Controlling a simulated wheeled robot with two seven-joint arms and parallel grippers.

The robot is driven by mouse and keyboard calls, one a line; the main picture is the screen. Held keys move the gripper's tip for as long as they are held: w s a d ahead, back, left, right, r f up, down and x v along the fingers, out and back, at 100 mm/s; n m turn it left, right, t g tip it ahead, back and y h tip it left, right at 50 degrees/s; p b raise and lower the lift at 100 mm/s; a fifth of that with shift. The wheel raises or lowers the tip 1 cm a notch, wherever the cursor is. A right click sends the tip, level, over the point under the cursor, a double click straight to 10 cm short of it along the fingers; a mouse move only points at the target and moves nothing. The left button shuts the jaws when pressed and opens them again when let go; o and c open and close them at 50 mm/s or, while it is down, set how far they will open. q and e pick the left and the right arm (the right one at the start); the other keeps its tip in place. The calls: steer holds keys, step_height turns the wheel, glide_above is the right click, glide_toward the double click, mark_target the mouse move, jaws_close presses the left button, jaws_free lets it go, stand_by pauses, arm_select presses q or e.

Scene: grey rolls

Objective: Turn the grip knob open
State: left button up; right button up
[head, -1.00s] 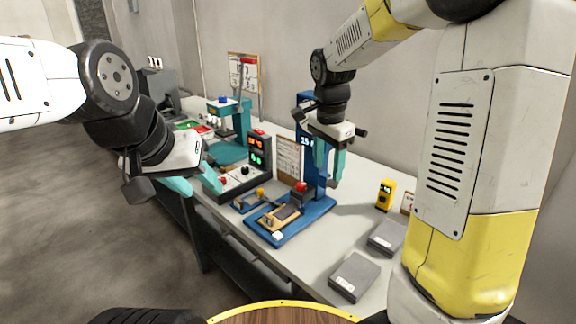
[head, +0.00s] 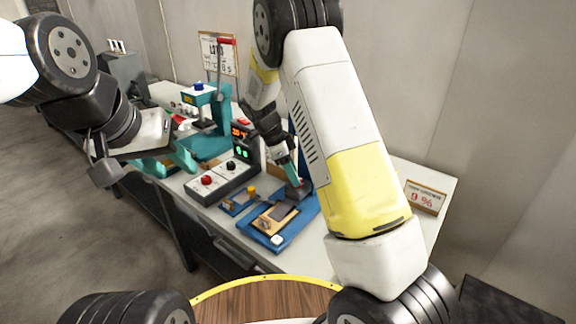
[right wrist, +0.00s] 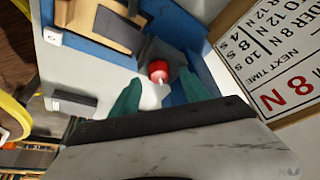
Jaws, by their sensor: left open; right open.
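A red knob (right wrist: 158,70) sits on a dark block at the end of a blue fixture (head: 275,238) that carries a tan wooden piece (head: 272,219). In the head view the knob is mostly hidden by my right gripper (head: 290,172). In the right wrist view my right gripper (right wrist: 160,92) is open, with its teal fingers to either side of the knob in the picture; I cannot tell whether they touch it. A small white part shows between the fingers, just below the red.
A control box (head: 220,182) with red and black buttons stands left of the fixture. A teal press (head: 208,145) with a red lever is behind it. A small sign (head: 426,197) stands at the right. A printed board (right wrist: 265,60) is close to my right gripper.

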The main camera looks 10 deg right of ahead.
steer(key=shift+x, duration=0.85)
jaws_close()
